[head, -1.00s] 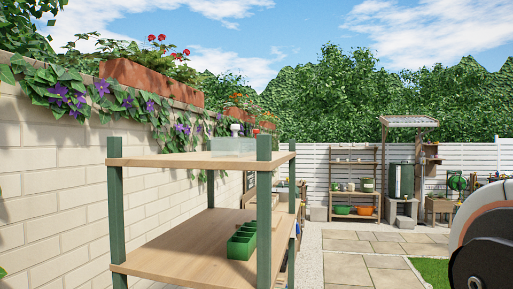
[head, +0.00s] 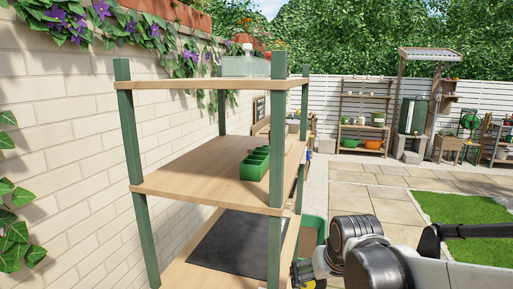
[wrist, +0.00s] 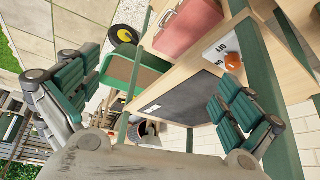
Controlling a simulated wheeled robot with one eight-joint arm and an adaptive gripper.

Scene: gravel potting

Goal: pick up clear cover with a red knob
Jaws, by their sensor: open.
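A clear box-like cover (head: 246,67) sits on the top shelf in the head view; its small top knob (head: 247,47) looks whitish there, not red. In the wrist view an orange-red knob (wrist: 233,63) sits on a pale piece with ON/OFF lettering, on a wooden surface; I cannot tell whether it belongs to a clear cover. My gripper shows at the lower right of the head view (head: 303,271), in front of and below the shelves. In the wrist view my gripper (wrist: 160,97) is open and empty, its green-padded fingers wide apart.
The wooden shelf unit (head: 200,190) has green posts, with a green divided tray (head: 256,163) on its middle shelf and a dark mat (head: 235,245) on the lower one. A brick wall (head: 60,130) stands at left. Paving at right is clear.

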